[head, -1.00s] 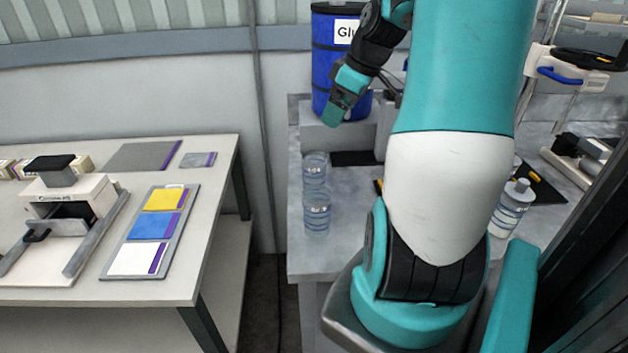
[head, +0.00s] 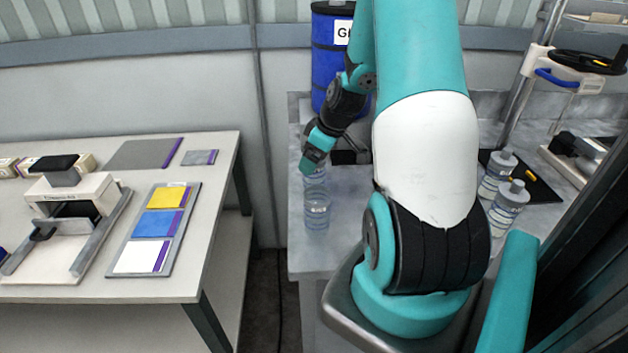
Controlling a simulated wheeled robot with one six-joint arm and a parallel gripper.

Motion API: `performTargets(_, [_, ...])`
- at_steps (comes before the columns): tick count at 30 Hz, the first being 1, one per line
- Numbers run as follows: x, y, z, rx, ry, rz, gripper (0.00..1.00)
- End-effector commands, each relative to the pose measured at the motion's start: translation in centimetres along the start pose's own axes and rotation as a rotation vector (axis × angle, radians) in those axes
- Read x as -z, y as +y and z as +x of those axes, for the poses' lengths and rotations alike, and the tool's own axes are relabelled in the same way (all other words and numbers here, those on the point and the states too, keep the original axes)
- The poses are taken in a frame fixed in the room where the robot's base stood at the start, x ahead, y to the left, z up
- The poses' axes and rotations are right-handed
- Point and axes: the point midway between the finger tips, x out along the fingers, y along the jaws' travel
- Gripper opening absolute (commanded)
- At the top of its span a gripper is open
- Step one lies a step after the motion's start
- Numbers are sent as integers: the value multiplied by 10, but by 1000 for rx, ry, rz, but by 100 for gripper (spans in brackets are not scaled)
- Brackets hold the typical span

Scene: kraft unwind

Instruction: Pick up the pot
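Two clear, bluish pots stand one behind the other near the left edge of the grey bench. The front pot (head: 317,211) is in plain view and upright. The rear pot (head: 317,180) is mostly hidden behind my gripper (head: 309,168). My gripper points down and to the left, at the rear pot's upper part in the picture. I cannot tell whether it touches that pot. The fingers are too small and turned away to show whether they are open or shut.
A blue drum (head: 328,62) stands behind my arm. Two white-capped bottles (head: 508,205) (head: 496,175) stand at the right beside a black mat (head: 536,186). A white table (head: 216,220) with a press (head: 70,215) and colour cards (head: 156,224) is at the left, across a gap.

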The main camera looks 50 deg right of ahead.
Motion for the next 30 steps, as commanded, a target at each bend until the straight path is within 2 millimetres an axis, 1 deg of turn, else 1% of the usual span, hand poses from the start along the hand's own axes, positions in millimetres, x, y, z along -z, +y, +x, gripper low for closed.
performTargets(3, [1, 0, 15, 4, -2, 1, 89])
performTargets(6, [1, 0, 23, 2, -1, 0, 89])
performTargets(14, [1, 0, 26, -1, 0, 0, 89])
performTargets(15, [1, 0, 26, -1, 0, 0, 80])
performTargets(17, [1, 0, 25, -1, 0, 0, 66])
performTargets(18, [1, 0, 25, -1, 0, 0, 57])
performTargets(23, [1, 0, 25, 0, 0, 1, 20])
performTargets(30, [1, 0, 25, -1, 0, 0, 20])
